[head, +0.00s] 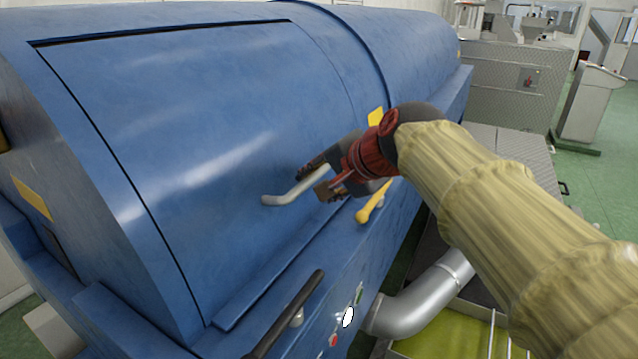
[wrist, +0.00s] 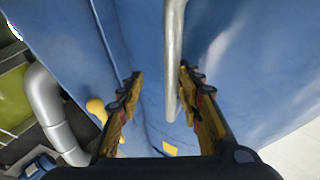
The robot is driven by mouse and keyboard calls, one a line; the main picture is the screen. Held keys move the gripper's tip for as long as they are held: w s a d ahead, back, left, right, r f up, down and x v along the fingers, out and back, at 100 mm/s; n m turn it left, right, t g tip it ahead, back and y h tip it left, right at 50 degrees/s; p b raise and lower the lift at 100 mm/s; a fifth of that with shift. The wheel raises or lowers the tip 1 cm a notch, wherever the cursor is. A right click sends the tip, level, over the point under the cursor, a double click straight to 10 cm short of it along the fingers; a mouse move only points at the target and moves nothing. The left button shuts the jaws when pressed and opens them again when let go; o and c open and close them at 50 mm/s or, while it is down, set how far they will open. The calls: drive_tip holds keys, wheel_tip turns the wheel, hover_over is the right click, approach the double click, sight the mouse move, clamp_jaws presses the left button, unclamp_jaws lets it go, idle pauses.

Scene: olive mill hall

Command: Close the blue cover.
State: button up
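The blue cover (head: 215,120) is the curved panel on the big blue machine. It lies down in line with the body, with a dark seam along its top and left edges. Its lower edge rests close to the ledge; I cannot tell whether it is fully seated. A pale grey bar handle (head: 285,195) sticks out from its lower right part. My gripper (head: 313,183) is at this handle. In the wrist view my gripper (wrist: 160,72) is open, with the handle (wrist: 173,45) between its fingers, nearer the right finger. I see no grip on it.
A yellow lever (head: 373,203) stands just below my gripper. A black bar (head: 288,315) and several buttons are on the machine's lower front. A silver pipe (head: 425,298) bends out at the lower right, over a green-yellow basin (head: 455,338). Green floor lies beyond at right.

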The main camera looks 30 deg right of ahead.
drive_tip(key=v, duration=1.2)
drive_tip(key=shift+f, duration=0.1)
